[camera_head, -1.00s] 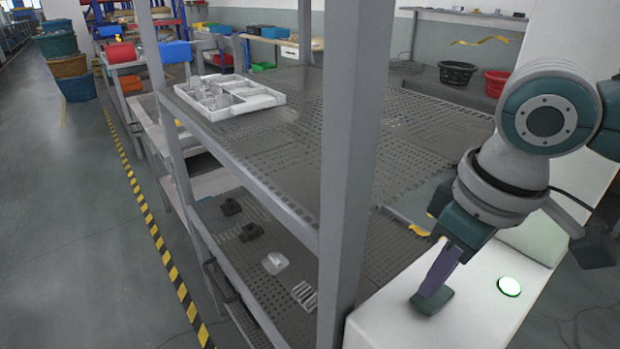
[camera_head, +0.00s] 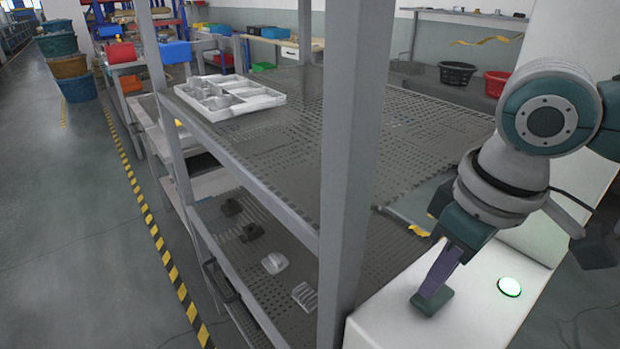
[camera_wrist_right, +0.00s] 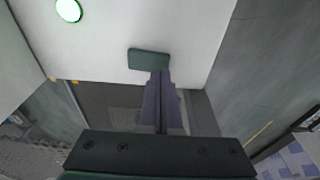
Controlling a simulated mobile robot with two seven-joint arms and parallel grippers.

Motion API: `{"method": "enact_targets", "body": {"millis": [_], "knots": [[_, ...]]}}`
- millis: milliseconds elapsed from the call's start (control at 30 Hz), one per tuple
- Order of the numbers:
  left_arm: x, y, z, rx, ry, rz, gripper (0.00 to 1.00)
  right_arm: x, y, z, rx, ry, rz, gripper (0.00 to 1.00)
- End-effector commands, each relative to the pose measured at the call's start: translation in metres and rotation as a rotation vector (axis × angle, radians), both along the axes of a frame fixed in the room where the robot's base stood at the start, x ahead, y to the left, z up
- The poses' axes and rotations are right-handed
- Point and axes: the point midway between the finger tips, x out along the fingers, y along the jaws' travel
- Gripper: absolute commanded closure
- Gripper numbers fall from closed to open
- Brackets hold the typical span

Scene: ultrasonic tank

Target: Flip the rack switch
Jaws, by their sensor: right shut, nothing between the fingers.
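A white box-like housing (camera_head: 480,315) stands at the front right of the rack. On it is a small dark green block (camera_head: 434,303), seemingly the switch; it also shows in the right wrist view (camera_wrist_right: 147,59). A round green light (camera_head: 509,286) glows on the same housing, and shows at the top left of the wrist view (camera_wrist_right: 68,10). My right gripper (camera_head: 430,290) points down with its purple fingers shut and empty. Its fingertips (camera_wrist_right: 158,74) are right at the dark green block and partly cover it; I cannot tell whether they touch. My left gripper is out of view.
The grey rack has a thick upright post (camera_head: 345,150) left of my right arm. A white divided tray (camera_head: 230,97) sits on its upper shelf. Small dark and light parts lie on the lower shelf. Open floor (camera_head: 70,220) lies to the left.

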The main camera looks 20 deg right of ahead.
Motion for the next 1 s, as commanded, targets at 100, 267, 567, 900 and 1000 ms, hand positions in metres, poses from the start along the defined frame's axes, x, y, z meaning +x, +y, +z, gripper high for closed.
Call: {"method": "enact_targets", "body": {"millis": [100,267,567,900,1000], "knots": [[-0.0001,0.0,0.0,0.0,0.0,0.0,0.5,0.0,0.0,0.0,0.0,0.0,0.0,1.0],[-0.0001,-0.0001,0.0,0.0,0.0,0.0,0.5,0.0,0.0,0.0,0.0,0.0,0.0,1.0],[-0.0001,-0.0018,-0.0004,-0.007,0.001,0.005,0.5,0.0,0.0,-0.0006,0.0,0.0,0.0,1.0],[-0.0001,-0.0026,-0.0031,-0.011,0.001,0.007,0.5,0.0001,0.0001,-0.0055,0.0,0.0,0.0,1.0],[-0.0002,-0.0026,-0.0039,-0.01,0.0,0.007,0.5,0.0001,0.0002,-0.0071,0.0,0.0,0.0,1.0]]}}
